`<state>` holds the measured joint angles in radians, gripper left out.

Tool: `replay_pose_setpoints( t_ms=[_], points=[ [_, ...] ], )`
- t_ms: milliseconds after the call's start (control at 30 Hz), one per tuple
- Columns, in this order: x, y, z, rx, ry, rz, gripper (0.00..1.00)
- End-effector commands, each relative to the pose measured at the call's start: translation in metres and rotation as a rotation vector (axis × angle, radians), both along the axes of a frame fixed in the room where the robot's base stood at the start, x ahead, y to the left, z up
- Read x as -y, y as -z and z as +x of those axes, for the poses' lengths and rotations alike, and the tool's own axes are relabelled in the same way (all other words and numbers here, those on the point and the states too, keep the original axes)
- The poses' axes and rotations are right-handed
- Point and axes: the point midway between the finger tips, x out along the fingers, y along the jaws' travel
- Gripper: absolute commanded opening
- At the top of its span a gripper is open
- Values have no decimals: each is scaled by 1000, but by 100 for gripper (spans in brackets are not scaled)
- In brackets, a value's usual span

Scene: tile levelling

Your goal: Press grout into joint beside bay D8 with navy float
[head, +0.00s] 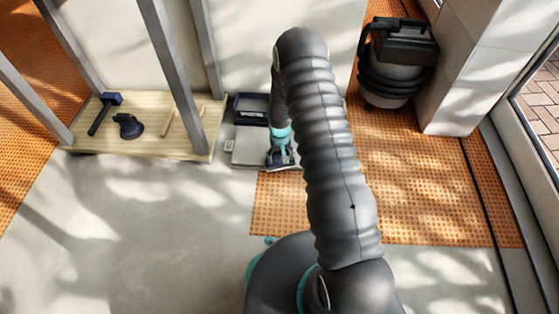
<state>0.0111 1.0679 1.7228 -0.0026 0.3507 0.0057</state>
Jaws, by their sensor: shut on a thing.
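My gripper (281,160) is low over the floor near the middle of the view, behind my arm. It is shut on a dark, flat-bottomed tool, which looks like the navy float (284,168). The float is small here, and my gripper covers much of it. It is at the right end of a light grey tile (250,150), by the edge of the orange matting. I cannot tell whether the float touches the surface. A small pale tag (229,146) lies at the tile's left edge and its writing is too small to read. The joint beside bay D8 cannot be made out.
A low wooden platform (140,148) at the left holds a navy-headed mallet (105,112), a dark blue tool (128,125) and wooden strips, among grey posts (176,75). A dark tray (250,108) stands behind the tile. A black vacuum (398,62) stands back right. Bare floor lies front left.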

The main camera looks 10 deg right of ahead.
Motion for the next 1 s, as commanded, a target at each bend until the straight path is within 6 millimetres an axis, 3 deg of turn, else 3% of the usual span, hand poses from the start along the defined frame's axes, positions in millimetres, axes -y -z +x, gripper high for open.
replay_pose_setpoints(
  t_ms=[1000],
  points=[
    [18, 3, 53, 1, 1, 0, 28]
  ],
)
